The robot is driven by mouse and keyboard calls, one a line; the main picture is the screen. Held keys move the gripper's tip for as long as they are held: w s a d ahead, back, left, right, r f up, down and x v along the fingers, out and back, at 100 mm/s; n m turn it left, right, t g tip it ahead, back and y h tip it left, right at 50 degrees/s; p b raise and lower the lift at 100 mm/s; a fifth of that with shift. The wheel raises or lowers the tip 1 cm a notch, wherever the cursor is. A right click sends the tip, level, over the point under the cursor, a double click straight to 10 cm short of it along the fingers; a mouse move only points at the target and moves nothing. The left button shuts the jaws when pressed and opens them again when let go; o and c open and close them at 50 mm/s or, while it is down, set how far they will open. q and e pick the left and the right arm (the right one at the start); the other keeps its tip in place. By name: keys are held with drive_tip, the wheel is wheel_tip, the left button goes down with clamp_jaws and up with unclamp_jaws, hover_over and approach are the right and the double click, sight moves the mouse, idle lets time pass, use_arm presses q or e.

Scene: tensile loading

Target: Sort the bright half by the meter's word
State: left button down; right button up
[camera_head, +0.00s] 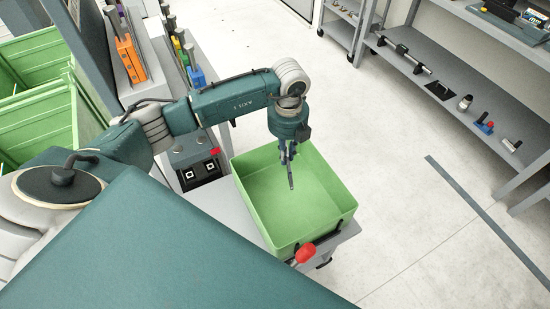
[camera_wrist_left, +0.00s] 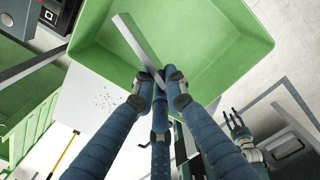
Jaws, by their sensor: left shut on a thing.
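My left gripper (camera_head: 289,162) hangs over the green bin (camera_head: 262,224) with its fingers shut on a thin grey metal piece (camera_head: 291,182). In the left wrist view, my left gripper (camera_wrist_left: 162,76) closes on one end of this flat grey bar (camera_wrist_left: 138,42), which sticks out over the green bin (camera_wrist_left: 232,72). The visible bin floor looks empty. What seems to be my right gripper (camera_wrist_left: 234,122) shows small at the lower right of the wrist view; its finger opening is unclear. No meter word is readable.
A red knob (camera_head: 305,252) sits at the bin's near edge. A bench with a black panel (camera_head: 199,172) and orange (camera_head: 130,60) and blue (camera_head: 197,77) fixtures stands left. Green crates (camera_head: 35,125) are at far left. A shelf (camera_head: 470,115) with small parts stands right, beyond clear floor.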

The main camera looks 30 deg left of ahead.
use_arm(q)
drive_tip(key=c, duration=1.7)
unclamp_jaws()
wheel_tip(320, 180, up, 12)
drive_tip(key=shift+r, duration=0.1)
drive_tip(key=shift+s, duration=0.1)
